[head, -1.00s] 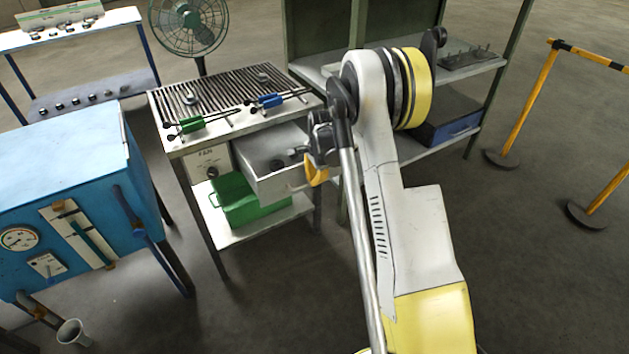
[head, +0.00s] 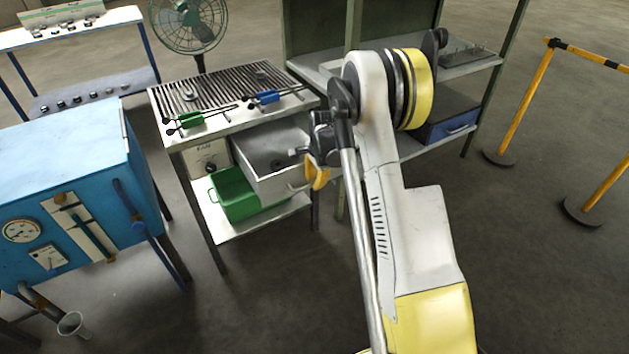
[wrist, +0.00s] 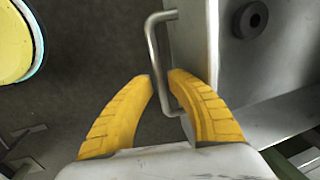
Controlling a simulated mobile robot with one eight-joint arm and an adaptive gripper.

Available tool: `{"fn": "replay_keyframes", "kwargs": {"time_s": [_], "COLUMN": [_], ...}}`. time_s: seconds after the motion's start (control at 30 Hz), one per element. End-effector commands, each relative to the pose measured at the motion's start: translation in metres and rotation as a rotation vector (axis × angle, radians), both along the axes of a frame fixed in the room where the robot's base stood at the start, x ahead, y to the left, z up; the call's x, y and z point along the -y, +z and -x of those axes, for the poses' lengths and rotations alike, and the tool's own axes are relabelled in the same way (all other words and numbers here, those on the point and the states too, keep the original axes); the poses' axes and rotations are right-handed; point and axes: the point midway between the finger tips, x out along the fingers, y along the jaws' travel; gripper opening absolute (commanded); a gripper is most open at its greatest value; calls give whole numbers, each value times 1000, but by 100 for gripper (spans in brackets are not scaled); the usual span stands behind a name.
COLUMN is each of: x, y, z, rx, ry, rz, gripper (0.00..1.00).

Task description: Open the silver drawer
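The silver drawer (head: 280,186) stands pulled out from under the slatted top of a small metal table, its inside exposed. A dark round piece (head: 277,164) lies in it; this also shows in the wrist view (wrist: 251,19). The drawer's bar handle (wrist: 153,45) is on its front. My gripper (head: 312,172) is at the drawer's front right in the head view. In the wrist view, my yellow fingers (wrist: 160,78) come close together around the handle bar, one tip on each side. The exact contact at the tips is partly hidden.
A green bin (head: 222,200) sits on the shelf below the drawer. Green tongs (head: 190,121) and blue tongs (head: 267,97) lie on the table top. A blue furnace (head: 60,155) stands left, a shelf rack (head: 470,60) behind right. The floor in front is clear.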

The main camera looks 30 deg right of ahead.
Motion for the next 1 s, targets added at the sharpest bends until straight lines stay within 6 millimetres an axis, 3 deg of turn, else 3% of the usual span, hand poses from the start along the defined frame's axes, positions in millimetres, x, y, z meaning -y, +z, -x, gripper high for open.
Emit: {"fn": "replay_keyframes", "kwargs": {"time_s": [0.17,0.63,0.8,1.0], "x": [0,1,1,1], "y": [12,104,117,118], "z": [2,20,23,23], "rx": [0,0,0,0], "ry": [0,-1,0,0], "rz": [0,0,0,0], "gripper": [20,20,20,20]}}
